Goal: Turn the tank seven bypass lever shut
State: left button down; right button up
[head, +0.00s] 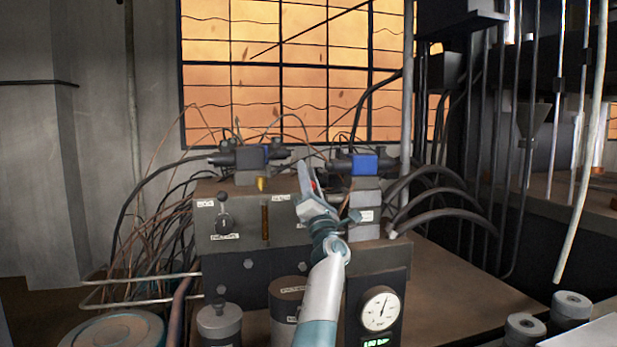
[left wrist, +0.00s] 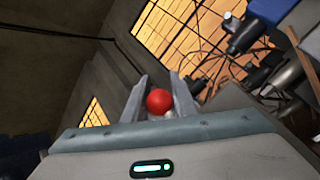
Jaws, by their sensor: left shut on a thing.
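My left gripper (head: 308,182) reaches up in front of the valve block's right part, its fingers shut on the lever. The lever's red ball knob (left wrist: 159,101) sits between the two fingers in the left wrist view, with a pale piece just beyond it. In the head view only a small red patch of the knob (head: 314,184) shows beside the fingers; the lever's shaft and pivot are hidden by the gripper. The lever's angle cannot be told. My right gripper is not in view.
The grey valve block (head: 280,231) carries small labels, too small to read, and a black-knobbed lever (head: 223,211). Valves with blue parts (head: 364,164) stand on top. A pressure gauge (head: 380,309) is below right. Cables crowd the left; thick hoses (head: 440,214) curve right.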

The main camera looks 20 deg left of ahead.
pick_arm(q)
jog(key=c, duration=1.5)
grip_release()
jog(key=shift+s+a+f, duration=0.1)
jog(key=shift+a+f, duration=0.25)
jog(key=shift+a, duration=0.05)
jog(key=shift+o, duration=0.2)
jog(key=shift+a, duration=0.1)
jog(key=shift+r, duration=0.1)
jog(key=shift+r, duration=0.1)
